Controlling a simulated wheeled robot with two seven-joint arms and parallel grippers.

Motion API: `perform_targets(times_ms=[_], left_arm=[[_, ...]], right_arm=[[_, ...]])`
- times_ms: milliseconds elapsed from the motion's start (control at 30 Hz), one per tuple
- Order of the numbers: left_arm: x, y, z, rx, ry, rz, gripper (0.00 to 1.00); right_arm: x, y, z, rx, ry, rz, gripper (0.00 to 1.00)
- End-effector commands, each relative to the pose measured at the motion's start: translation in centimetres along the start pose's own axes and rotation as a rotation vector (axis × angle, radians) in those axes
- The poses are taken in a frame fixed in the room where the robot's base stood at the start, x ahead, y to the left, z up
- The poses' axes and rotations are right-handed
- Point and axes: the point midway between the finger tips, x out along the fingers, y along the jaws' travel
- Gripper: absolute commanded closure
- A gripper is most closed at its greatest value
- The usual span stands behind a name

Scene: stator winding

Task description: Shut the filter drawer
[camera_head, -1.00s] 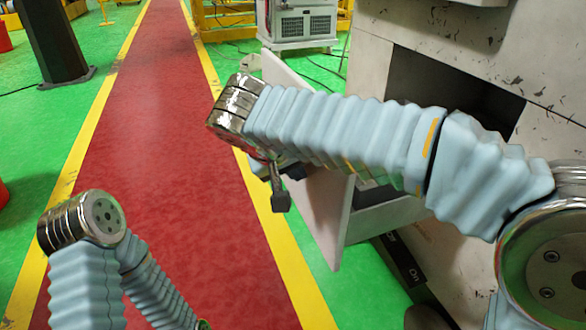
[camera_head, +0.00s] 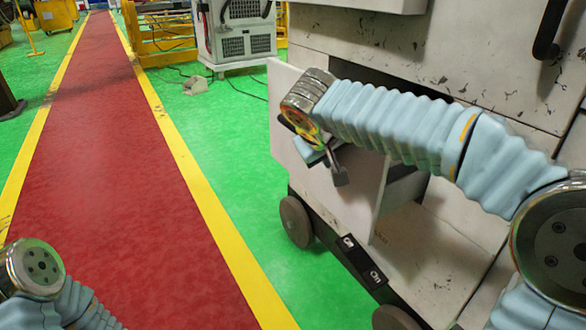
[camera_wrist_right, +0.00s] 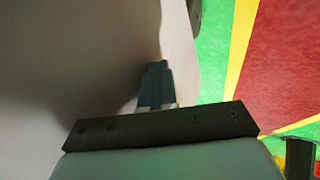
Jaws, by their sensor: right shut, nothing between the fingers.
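The filter drawer (camera_head: 315,182) shows in the head view as a pale front panel standing out from the cabinet. Part of its inside shows behind the panel's right edge, so it is at least partly open. My right gripper (camera_head: 340,177) points down in front of the panel, its fingers shut and empty. In the right wrist view the dark fingers (camera_wrist_right: 155,75) are close against a pale surface, likely the panel; I cannot tell whether they touch. My right forearm hides the drawer's top and much of the opening. My left arm shows at the lower left, its gripper out of view.
The pale, scuffed cabinet (camera_head: 440,50) fills the right side, with a dark handle (camera_head: 551,30) at the upper right. It stands on wheels (camera_head: 296,221). The red walkway (camera_head: 110,170) with yellow edges is clear. A grey unit (camera_head: 236,30) stands at the back.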

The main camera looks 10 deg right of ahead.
Motion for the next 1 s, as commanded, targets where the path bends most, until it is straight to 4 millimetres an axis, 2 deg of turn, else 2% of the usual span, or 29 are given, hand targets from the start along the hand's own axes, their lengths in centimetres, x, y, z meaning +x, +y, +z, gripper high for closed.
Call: perform_targets(times_ms=[33,200,500,733,1000], left_arm=[[-0.2,0.1,0.0,0.001,-0.001,0.001,0.52],[-0.8,0.5,0.1,0.003,-0.003,0.003,0.52],[-2.1,1.4,0.3,0.009,-0.011,0.01,0.52],[-2.8,2.0,0.5,0.013,-0.016,0.014,0.52],[-3.0,2.2,0.6,0.015,-0.018,0.016,0.52]], right_arm=[[0.7,1.6,0.1,0.007,-0.004,0.003,1.0],[2.8,5.8,0.0,0.007,-0.004,0.004,1.0],[6.1,12.1,0.0,0.005,-0.004,0.003,1.0],[7.7,14.9,0.0,0.003,-0.002,0.003,1.0],[8.5,16.1,0.0,0.001,-0.001,0.002,1.0]])
